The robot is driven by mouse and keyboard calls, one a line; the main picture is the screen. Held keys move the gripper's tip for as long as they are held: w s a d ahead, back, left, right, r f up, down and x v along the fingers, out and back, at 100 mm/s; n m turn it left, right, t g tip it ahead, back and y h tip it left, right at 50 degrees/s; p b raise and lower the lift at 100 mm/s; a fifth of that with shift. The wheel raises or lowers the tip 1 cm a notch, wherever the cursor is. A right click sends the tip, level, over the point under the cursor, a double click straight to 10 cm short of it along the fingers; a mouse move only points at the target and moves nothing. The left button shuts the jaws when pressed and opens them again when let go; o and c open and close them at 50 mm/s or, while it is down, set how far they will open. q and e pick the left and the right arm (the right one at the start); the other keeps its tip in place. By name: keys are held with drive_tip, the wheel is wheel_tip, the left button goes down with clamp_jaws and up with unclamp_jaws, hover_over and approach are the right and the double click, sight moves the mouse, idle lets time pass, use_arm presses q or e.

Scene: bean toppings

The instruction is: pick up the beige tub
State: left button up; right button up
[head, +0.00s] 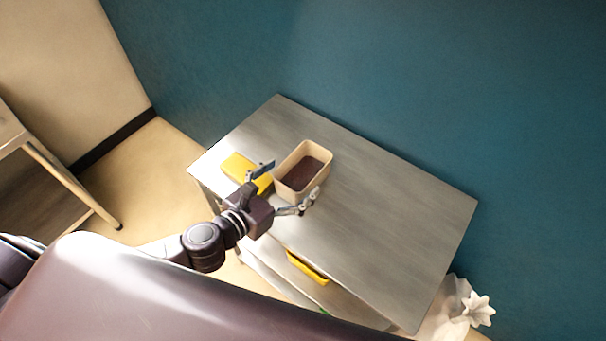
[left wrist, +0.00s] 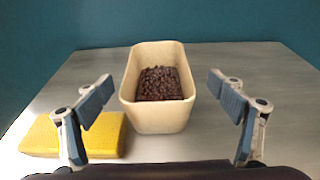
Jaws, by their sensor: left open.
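The beige tub (head: 321,153) stands upright on the metal table and holds dark beans. In the left wrist view the tub (left wrist: 158,118) is straight ahead, its near end facing me, with the beans (left wrist: 160,84) inside. My left gripper (head: 289,184) is open at the tub's near end, and its fingers point toward it. In the left wrist view the fingers of the left gripper (left wrist: 160,95) are spread wide, one to each side of the tub, with gaps visible between them and its walls. My right gripper is not in view.
A yellow block (head: 238,166) lies on the metal table (head: 400,220) left of the tub; it also shows near the left finger in the left wrist view (left wrist: 105,137). The table's right side is clear. A teal wall (head: 430,90) stands behind. Another yellow item (head: 307,267) sits below the tabletop.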

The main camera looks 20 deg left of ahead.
use_arm(q)
drive_tip(key=p, duration=0.1)
hover_over(303, 183)
drive_tip(key=shift+s+a+f, duration=0.15)
drive_tip(key=shift+s+f, duration=0.15)
drive_tip(key=shift+f, duration=0.3)
drive_tip(key=shift+w+d+f, duration=0.2)
drive_tip(key=shift+w, duration=0.15)
drive_tip(key=c, duration=1.7)
drive_tip(key=shift+c, duration=0.9)
drive_tip(key=shift+r+p, duration=0.2)
drive_tip(key=shift+p, duration=0.1)
